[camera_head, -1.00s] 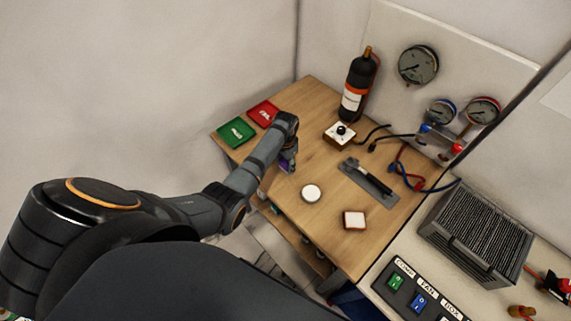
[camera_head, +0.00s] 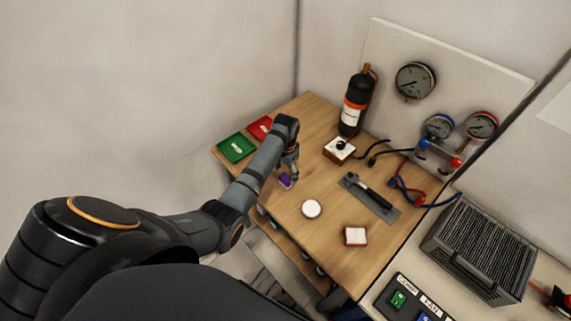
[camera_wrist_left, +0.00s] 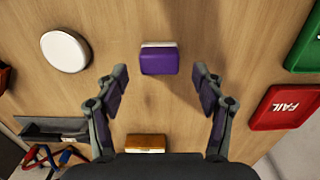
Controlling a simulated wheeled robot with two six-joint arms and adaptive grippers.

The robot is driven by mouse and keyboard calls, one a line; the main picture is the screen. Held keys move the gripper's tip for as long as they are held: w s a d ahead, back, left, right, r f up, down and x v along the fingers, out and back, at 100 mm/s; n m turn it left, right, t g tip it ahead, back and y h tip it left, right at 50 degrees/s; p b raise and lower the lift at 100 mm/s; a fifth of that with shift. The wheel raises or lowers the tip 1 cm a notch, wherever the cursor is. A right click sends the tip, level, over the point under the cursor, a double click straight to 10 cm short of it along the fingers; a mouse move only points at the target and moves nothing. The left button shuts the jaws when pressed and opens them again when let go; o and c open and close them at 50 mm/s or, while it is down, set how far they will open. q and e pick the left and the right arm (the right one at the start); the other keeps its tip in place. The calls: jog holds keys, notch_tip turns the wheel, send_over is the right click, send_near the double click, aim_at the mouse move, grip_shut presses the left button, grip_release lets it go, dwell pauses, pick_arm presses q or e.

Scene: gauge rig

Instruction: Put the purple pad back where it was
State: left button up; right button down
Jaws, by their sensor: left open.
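The purple pad (camera_head: 285,181) lies on the wooden table near its left front edge, below my left gripper (camera_head: 291,167). In the left wrist view the purple pad (camera_wrist_left: 159,62) shows a pale strip along its far edge. My left gripper (camera_wrist_left: 160,78) is open, with one finger to each side of the pad's line. The pad sits a little beyond the fingertips and touches neither finger. My right gripper is in neither view.
A round white disc (camera_head: 311,209), a white-topped block (camera_head: 355,236) and a knob box (camera_head: 339,149) stand around the table (camera_head: 275,211). The green tray (camera_head: 236,147) and red tray (camera_head: 260,127) lie behind left. A dark bottle (camera_head: 355,103) stands at the back.

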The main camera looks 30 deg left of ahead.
aim_at(285, 178)
pick_arm(q)
notch_tip(285, 178, up, 7)
jog(key=shift+b, duration=0.4)
jog(key=s+f+n+t, duration=0.1)
jog(key=s+f, duration=0.3)
jog(key=s, duration=0.6)
jog(key=s+d+r+n+t, duration=0.2)
jog(key=s+r+t, duration=0.15)
jog(key=s, duration=0.95)
notch_tip(285, 178, down, 28)
jog(key=s+a+g+y+b, duration=0.1)
jog(key=a+g+b, duration=0.1)
jog(key=a+b, duration=0.1)
jog(key=s+f+g+b, duration=0.1)
jog(key=s+f+b, duration=0.1)
jog(key=s+f, duration=1.7)
jog(key=shift+s+a+f, duration=0.2)
jog(key=shift+a+f, duration=0.15)
